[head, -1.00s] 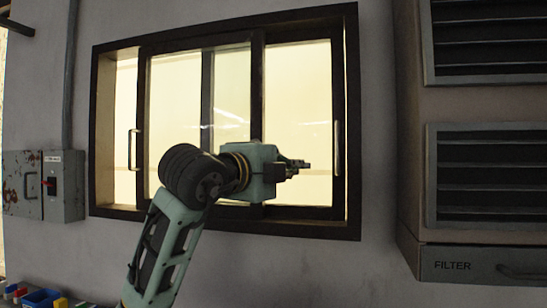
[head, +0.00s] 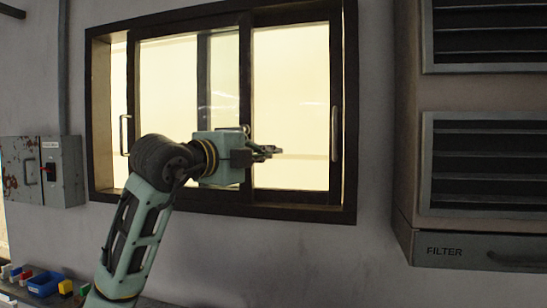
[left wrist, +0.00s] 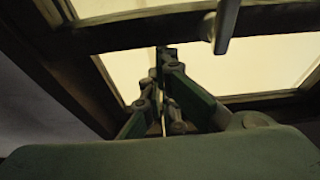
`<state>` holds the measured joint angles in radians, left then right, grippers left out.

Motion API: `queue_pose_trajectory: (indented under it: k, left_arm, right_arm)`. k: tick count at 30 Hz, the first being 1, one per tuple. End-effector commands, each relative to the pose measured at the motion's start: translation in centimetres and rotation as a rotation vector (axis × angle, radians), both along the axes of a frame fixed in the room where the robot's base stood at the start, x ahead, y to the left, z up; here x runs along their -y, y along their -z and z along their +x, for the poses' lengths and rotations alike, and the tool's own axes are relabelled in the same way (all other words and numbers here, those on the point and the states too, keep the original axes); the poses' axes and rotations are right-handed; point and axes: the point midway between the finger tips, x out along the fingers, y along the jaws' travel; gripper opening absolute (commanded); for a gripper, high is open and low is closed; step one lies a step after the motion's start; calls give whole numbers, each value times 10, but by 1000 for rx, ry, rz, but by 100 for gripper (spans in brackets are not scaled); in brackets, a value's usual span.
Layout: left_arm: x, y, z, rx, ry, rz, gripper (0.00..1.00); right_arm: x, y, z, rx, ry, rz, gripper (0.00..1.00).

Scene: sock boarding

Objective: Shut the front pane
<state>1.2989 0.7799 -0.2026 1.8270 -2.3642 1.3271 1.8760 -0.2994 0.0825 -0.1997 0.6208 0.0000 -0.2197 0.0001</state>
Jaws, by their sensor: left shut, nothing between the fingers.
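The window has two sliding panes in a dark frame (head: 272,207). The front pane (head: 168,80) is the left one, with a handle (head: 125,135) at its left edge and a dark right stile (head: 245,70). A narrow bright gap (head: 118,80) shows left of it. The rear pane (head: 290,80) overlaps it mid-window. My left gripper (head: 270,150) is shut and empty, pointing right, low across the front pane's right stile. In the left wrist view its fingers (left wrist: 165,60) appear close to a dark bar; contact cannot be told.
A rear pane handle (head: 336,133) stands at the right. A grey switch box (head: 45,170) is on the wall at left. A vented filter cabinet (head: 410,190) protrudes at right. Small coloured bins (head: 45,284) lie at lower left. The wall below the window is clear.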

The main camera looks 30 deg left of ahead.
Motion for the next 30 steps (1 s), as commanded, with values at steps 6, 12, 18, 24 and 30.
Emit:
queue_pose_trajectory:
  k: [6, 12, 18, 24, 30]
  left_arm:
    - [-71, 1, -16, 2, -14, -4, 0]
    - [-112, 0, -27, 2, -11, -2, 0]
    - [-123, -2, -30, 5, -10, -1, 0]
    - [-123, -2, -30, 6, -10, -2, 0]
    - [-124, -2, -30, 5, -12, -2, 0]
  right_arm:
    - [1, 16, -1, -3, -1, -2, 40]
    - [0, 17, -2, -3, -1, -1, 40]
    - [-4, 17, -2, -3, 1, 5, 40]
    - [-4, 17, -2, -3, 1, 5, 40]
    - [-4, 16, -2, -3, 1, 5, 40]
